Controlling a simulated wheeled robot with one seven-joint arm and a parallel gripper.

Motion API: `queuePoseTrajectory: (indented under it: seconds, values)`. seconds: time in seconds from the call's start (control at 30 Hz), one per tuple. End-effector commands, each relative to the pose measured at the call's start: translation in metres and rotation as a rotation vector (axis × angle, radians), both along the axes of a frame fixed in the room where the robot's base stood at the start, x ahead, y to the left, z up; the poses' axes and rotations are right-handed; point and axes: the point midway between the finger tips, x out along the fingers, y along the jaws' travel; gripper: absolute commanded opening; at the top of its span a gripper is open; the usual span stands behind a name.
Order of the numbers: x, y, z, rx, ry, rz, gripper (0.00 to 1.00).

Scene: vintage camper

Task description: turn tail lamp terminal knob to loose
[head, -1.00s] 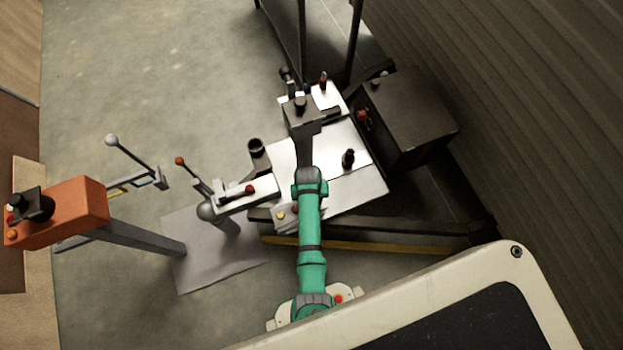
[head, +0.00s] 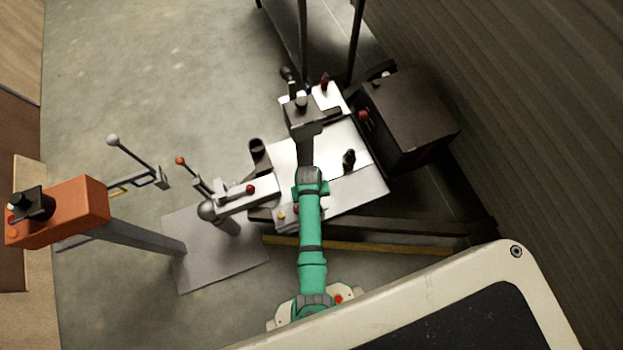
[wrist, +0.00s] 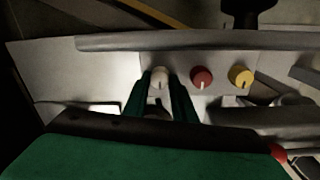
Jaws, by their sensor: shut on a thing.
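A row of three knobs sits on a pale panel (wrist: 105,75) in the wrist view: a whitish knob (wrist: 160,76), a red knob (wrist: 201,77) and a yellow knob (wrist: 241,77). I see no readable labels, so I cannot tell by name which is the tail lamp terminal knob. My gripper (wrist: 161,82) has its green fingers on both sides of the whitish knob and is shut on it. A dark line shows on the knob's face. In the head view the yellow knob (head: 281,216) shows beside my arm; my arm hides the whitish knob and my fingertips.
A grey bar (wrist: 190,41) runs along the panel just beyond the knobs. In the head view, a black box (head: 408,120) stands right of the white plate (head: 350,190). An orange box on a post (head: 70,218) stands at the left. Open floor (head: 150,80) lies upper left.

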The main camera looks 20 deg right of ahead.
Motion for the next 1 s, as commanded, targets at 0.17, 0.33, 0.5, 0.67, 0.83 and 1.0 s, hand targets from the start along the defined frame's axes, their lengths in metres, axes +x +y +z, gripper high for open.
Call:
queuePoseTrajectory:
  seconds: [0.17, 0.33, 0.5, 0.67, 0.83, 1.0]
  values:
    - [0.002, 0.000, 0.001, 0.001, -0.006, 0.001, 0.31]
    - [0.001, 0.000, 0.001, 0.001, -0.004, 0.000, 0.43]
    - [0.001, 0.000, 0.001, 0.002, -0.003, -0.001, 0.43]
    - [0.001, 0.000, 0.011, 0.001, -0.004, -0.002, 0.43]
    - [0.003, 0.001, 0.040, 0.000, -0.006, 0.000, 0.43]
    - [0.003, 0.004, 0.072, 0.000, -0.006, 0.003, 0.43]
